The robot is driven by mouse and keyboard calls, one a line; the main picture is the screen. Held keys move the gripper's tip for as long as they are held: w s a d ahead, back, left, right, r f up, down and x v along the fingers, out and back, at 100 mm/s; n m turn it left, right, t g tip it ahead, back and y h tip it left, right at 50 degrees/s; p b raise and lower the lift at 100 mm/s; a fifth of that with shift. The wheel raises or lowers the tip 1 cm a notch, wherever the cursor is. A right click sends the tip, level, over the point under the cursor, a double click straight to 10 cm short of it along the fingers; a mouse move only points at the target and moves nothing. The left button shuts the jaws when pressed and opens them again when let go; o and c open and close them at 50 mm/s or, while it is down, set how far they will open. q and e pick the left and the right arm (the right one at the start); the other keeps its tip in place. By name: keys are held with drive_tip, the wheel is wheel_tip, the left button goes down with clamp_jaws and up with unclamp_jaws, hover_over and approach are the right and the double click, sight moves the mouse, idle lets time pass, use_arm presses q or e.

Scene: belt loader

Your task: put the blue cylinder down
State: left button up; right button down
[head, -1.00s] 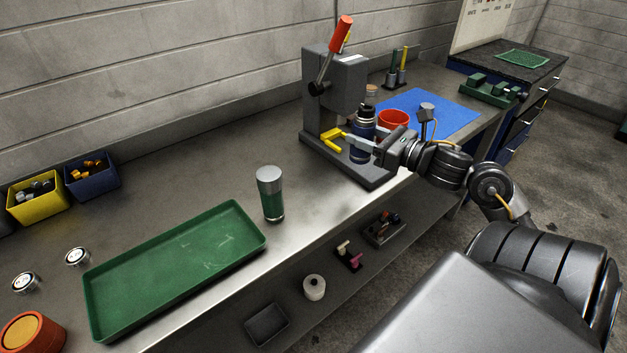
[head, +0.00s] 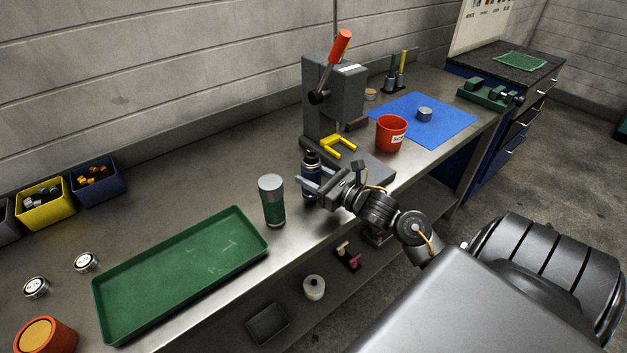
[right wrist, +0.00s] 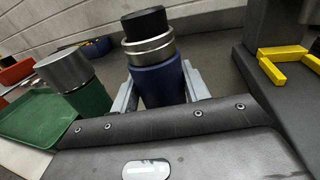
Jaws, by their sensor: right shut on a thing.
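The blue cylinder (head: 311,179) has a silver band and a black top. My right gripper (head: 309,184) is shut on it, and it stands upright between the fingers. In the right wrist view the blue cylinder (right wrist: 158,78) sits between the two grey fingers (right wrist: 158,92). It is just right of the green cylinder with a silver cap (head: 272,201), with a small gap between them. Its lower end is partly hidden by the gripper, so I cannot tell whether it touches the bench. My left gripper is not in view.
A green tray (head: 107,300) lies left of the green cylinder. The grey press (head: 331,95) with an orange-red handle and yellow fork stands behind my gripper. A red cup (head: 391,134) stands by a blue mat (head: 447,133). The bench's front edge is close.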

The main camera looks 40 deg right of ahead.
drive_tip(key=shift+f, duration=0.95)
drive_tip(key=c, duration=0.7)
unclamp_jaws()
drive_tip(key=shift+s+f, duration=0.1)
drive_tip(key=b+v, duration=0.3)
drive_tip(key=v, duration=0.7)
drive_tip(key=shift+s, duration=0.3)
drive_tip(key=shift+s+d, duration=0.2)
drive_tip(key=shift+s, duration=0.45)
